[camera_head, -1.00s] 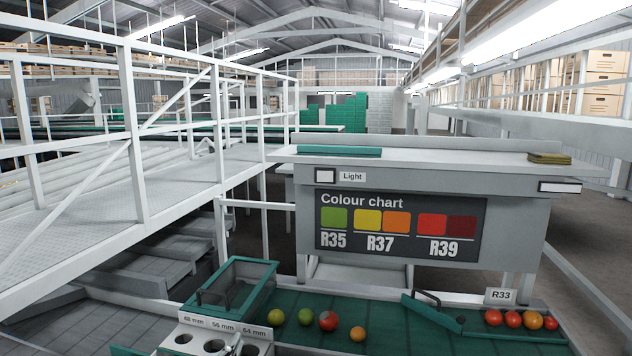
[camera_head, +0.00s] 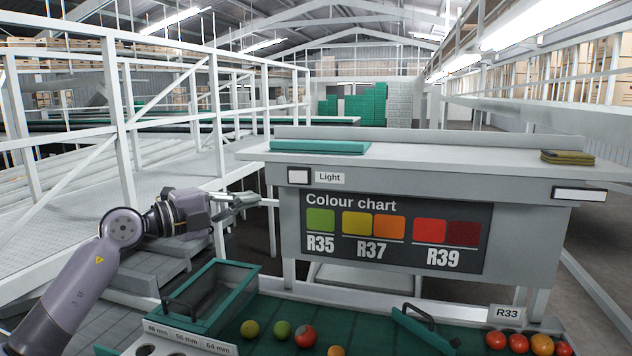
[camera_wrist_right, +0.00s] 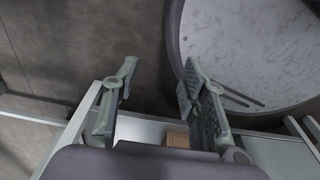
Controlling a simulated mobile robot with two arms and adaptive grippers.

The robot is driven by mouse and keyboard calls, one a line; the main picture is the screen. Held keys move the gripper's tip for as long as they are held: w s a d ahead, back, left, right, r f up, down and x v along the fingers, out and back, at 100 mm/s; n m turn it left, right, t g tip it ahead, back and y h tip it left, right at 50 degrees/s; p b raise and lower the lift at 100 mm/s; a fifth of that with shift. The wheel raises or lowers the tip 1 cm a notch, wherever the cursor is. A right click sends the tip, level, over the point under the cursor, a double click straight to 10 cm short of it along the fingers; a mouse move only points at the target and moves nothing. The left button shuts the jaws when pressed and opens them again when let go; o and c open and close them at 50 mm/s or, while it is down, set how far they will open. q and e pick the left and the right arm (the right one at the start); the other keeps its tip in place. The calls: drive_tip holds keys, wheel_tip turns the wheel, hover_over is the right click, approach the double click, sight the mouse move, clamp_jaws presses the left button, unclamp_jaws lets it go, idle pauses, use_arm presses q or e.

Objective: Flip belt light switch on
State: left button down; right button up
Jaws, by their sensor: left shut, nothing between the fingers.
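The belt light switch (camera_head: 298,176) is a white square plate in a dark frame, high on the left of the grey bench front. A white label reading "Light" (camera_head: 330,178) is just right of it. I cannot tell which way the switch is set. My left gripper (camera_head: 256,199) comes in from the left, shut and empty. In the picture its fingertips are to the left of the switch and a little below it, apart from it. My right gripper (camera_wrist_right: 157,82) shows in the right wrist view, open with nothing between its fingers.
A colour chart (camera_head: 395,232) is below the switch. A teal object (camera_head: 319,147) lies on the bench top. A green sorting belt (camera_head: 375,319) with several tomatoes runs in front, beside a teal-rimmed bin (camera_head: 247,293). A white railing (camera_head: 125,130) stands at left.

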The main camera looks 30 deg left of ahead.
drive_tip(key=s+a, duration=0.1)
drive_tip(key=s, duration=0.3)
use_arm(q)
drive_tip(key=p, duration=0.6)
approach(305, 179)
drive_tip(key=d, duration=0.3)
drive_tip(key=w+p, duration=0.1)
drive_tip(key=w, duration=0.1)
drive_tip(key=w+a+p, duration=0.1)
drive_tip(key=w, duration=0.1)
drive_tip(key=shift+w+a+f, duration=0.1)
drive_tip(key=shift+w, duration=0.05)
use_arm(e)
wheel_tip(305, 179, up, 8)
drive_tip(key=w, duration=0.2)
drive_tip(key=shift+d, duration=0.45)
drive_tip(key=shift+w, duration=0.3)
